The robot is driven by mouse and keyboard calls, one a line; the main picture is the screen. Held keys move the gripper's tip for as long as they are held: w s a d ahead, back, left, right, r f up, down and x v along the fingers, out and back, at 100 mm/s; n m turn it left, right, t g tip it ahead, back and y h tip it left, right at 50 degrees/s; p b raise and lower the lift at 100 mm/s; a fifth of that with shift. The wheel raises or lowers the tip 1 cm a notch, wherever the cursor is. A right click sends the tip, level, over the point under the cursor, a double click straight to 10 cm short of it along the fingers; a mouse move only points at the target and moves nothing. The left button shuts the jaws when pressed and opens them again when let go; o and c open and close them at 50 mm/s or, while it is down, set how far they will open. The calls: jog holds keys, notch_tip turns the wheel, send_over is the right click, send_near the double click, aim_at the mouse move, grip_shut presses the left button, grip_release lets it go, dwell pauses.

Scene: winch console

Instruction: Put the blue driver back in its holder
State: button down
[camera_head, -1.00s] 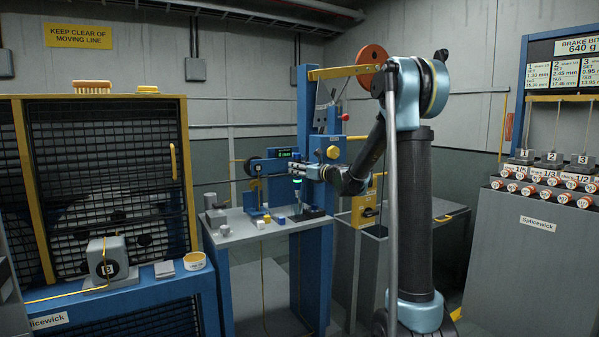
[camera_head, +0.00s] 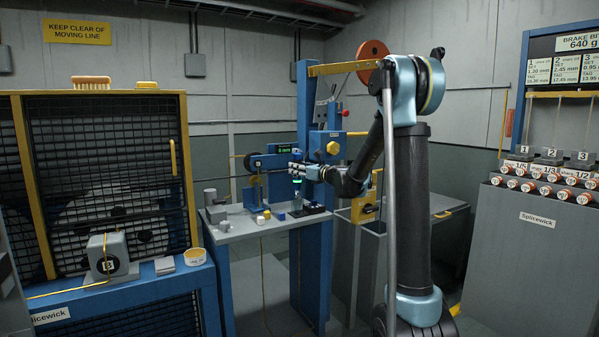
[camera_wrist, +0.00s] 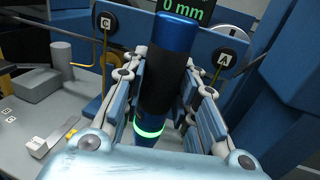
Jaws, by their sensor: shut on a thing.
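The blue driver shows in the wrist view (camera_wrist: 166,75) as an upright cylinder with a blue top, a black grip and a glowing green ring low down. My gripper (camera_wrist: 165,100) is shut on it, with the fingers on both sides of the black grip. In the head view my gripper (camera_head: 297,172) is over the workbench, and the driver (camera_head: 297,187) hangs roughly upright below it. A low dark block (camera_head: 312,209) lies on the bench under the driver. It may be the holder, but it is too small to tell. The driver's lower tip is hidden in the wrist view.
The blue column (camera_head: 325,235) rises close at the right. Small blocks (camera_head: 262,217) and a grey cylinder (camera_head: 210,197) are on the grey workbench (camera_head: 235,230). Its front left is mostly clear.

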aim_at(300, 185)
jog(key=shift+f, duration=1.1)
dwell(0.6)
jog(key=shift+f, duration=1)
jog(key=shift+f, duration=1.55)
dwell(0.3)
